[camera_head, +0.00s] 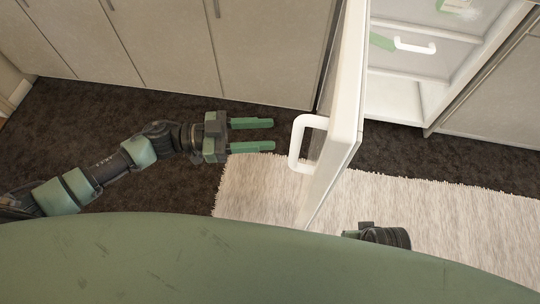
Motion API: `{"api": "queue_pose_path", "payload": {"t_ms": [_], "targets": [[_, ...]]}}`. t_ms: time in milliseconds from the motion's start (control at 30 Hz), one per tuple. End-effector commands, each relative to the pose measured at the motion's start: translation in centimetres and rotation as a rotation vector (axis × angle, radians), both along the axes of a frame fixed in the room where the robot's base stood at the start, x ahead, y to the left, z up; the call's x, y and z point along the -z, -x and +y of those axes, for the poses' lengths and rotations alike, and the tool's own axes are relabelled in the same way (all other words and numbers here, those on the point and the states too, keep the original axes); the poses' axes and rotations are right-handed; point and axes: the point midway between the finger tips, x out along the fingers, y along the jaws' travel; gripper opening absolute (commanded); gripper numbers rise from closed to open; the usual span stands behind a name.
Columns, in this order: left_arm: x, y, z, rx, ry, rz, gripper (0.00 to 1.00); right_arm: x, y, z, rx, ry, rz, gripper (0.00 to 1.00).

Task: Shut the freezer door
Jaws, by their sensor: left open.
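The freezer door (348,92) stands wide open, swung out from the freezer (405,97) towards me. Its white handle (296,144) is on the left-facing side of the door. My left gripper (272,134) is open and empty, its two green fingers pointing right towards the handle, with a small gap between them and it in the picture. Inside the freezer a drawer with a white handle (414,46) shows.
Beige cabinet fronts (165,45) run along the back left, and another cabinet (500,95) stands right of the freezer. A pale rug (440,215) lies on the dark carpet (100,110). The floor around my left gripper is clear.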

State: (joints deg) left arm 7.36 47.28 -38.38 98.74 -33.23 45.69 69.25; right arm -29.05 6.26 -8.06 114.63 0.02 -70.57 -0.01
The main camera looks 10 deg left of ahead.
Motion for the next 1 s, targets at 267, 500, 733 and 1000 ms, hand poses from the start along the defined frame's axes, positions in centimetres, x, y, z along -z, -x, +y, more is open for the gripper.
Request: {"api": "queue_pose_path", "payload": {"t_ms": [267,500,733,1000], "targets": [[-0.8,2.1,-2.3,0.1,0.001,0.007,0.43,-1.4,-0.1,-0.1,0.001,0.001,-0.008,0.41],[-0.8,1.5,-6.1,0.095,0.0,0.006,0.43,-1.9,-0.1,0.0,0.002,0.0,-0.013,0.41],[-0.8,1.1,-8.2,0.094,-0.001,0.009,0.43,-2.3,-0.1,0.0,0.002,0.0,-0.016,0.41],[-0.7,1.1,-8.4,0.092,-0.003,0.008,0.43,-2.4,-0.2,-0.1,0.003,-0.001,-0.016,0.41]]}}
